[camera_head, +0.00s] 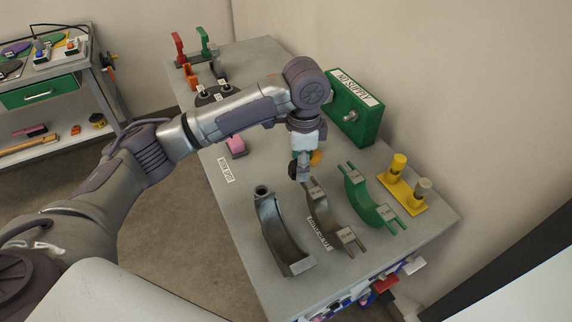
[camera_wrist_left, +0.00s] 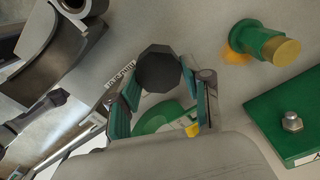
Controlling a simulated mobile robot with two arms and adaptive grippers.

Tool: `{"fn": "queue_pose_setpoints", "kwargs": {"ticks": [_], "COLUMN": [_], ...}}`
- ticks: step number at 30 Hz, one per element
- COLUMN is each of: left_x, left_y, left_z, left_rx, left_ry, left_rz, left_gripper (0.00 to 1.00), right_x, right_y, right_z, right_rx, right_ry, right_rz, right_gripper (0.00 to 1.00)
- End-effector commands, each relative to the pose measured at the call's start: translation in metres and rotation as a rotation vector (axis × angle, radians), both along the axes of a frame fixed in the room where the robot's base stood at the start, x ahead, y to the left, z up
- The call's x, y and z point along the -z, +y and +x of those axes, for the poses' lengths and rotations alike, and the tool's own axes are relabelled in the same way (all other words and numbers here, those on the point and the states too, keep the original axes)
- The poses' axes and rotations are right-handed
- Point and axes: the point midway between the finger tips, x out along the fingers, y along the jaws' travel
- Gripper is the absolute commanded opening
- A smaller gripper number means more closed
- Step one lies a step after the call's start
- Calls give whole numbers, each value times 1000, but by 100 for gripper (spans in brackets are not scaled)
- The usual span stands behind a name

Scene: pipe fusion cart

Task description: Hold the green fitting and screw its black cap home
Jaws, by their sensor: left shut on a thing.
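My left gripper (camera_head: 300,170) hangs above the middle of the cart top, pointing down. In the left wrist view its two fingers (camera_wrist_left: 158,88) are shut on a black octagonal cap (camera_wrist_left: 158,66), held between the fingertips. The green fitting (camera_wrist_left: 252,36), with a brass-coloured round end (camera_wrist_left: 281,51) and an orange part at its base, stands apart from the cap, to its right in the wrist view. In the head view the gripper mostly hides the fitting; only an orange bit (camera_head: 316,157) shows beside the fingers. My right gripper is not in view.
A green box (camera_head: 354,118) with a bolt stands against the wall. Grey curved clamps (camera_head: 277,232) and a green one (camera_head: 369,200) lie in front, with a yellow two-post stand (camera_head: 405,190) at right. A pink block (camera_head: 236,146) lies left. Bare cart top (camera_head: 240,210) shows at left.

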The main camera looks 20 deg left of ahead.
Motion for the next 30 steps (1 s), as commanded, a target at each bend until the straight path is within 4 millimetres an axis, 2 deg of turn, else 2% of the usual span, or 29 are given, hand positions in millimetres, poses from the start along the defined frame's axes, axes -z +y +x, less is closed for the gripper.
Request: {"fn": "queue_pose_setpoints", "kwargs": {"ticks": [5, 19, 30], "left_x": [-6, -8, -49], "left_y": [-9, -10, -10], "left_z": [-1, -2, -2], "left_rx": [0, 0, 0], "left_ry": [-2, -1, -1], "left_rz": [-1, 0, 0], "left_gripper": [25, 25, 25], "right_x": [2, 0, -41], "right_y": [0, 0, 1], "right_z": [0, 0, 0], "right_rx": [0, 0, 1], "right_ry": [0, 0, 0], "right_rz": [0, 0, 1], "right_gripper": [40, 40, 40]}}
